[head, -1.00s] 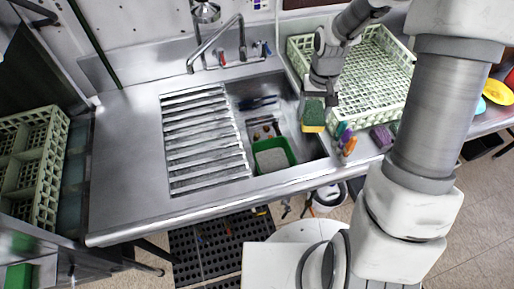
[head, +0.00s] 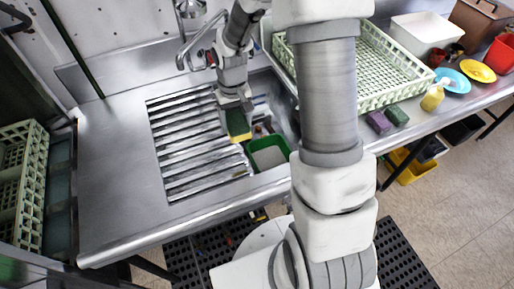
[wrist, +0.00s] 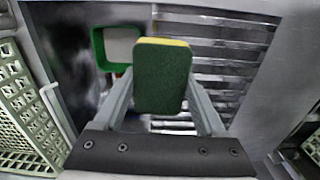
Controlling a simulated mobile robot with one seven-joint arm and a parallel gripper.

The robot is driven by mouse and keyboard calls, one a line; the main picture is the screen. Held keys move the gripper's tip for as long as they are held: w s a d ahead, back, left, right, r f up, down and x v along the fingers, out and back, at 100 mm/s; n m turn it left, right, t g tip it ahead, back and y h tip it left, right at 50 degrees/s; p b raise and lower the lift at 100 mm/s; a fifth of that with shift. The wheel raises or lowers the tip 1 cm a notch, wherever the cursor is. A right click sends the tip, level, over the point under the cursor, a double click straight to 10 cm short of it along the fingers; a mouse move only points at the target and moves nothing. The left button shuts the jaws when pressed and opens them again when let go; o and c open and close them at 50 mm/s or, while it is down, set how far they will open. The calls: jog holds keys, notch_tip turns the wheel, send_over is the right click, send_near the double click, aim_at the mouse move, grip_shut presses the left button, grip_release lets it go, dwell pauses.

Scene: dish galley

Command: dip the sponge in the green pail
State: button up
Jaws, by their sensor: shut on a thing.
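My gripper (head: 235,108) is shut on the sponge (head: 238,124), which is green with a yellow side. The sponge also fills the middle of the wrist view (wrist: 162,78), held between the two fingers. The green pail (head: 284,148) stands in the sink at the right of the slatted rack, with greyish contents. In the head view the sponge is just left of the pail, over the rack's right edge. In the wrist view the pail (wrist: 97,48) lies beyond and to the left of the sponge. The sponge is apart from the pail.
A slatted metal rack (head: 188,142) covers the sink's left part. The faucet (head: 181,42) stands behind my gripper. A pale green dish crate (head: 392,92) sits on the right counter, with purple and green sponges (head: 379,122) in front. The left counter is clear.

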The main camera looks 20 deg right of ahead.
jog(key=w+d+f+b, duration=0.3)
jog(key=d+f+b, duration=0.3)
jog(key=d+b, duration=0.1)
jog(key=w+d+f+b, duration=0.3)
jog(key=d+f+b, duration=0.3)
jog(key=d+b, duration=0.15)
jog(key=shift+w+f+b, duration=0.1)
jog(key=shift+f+b, duration=7.35)
jog(key=shift+f, duration=5.15)
notch_tip(320, 180, up, 13)
jog(key=p, duration=0.9)
jog(key=shift+f, duration=0.15)
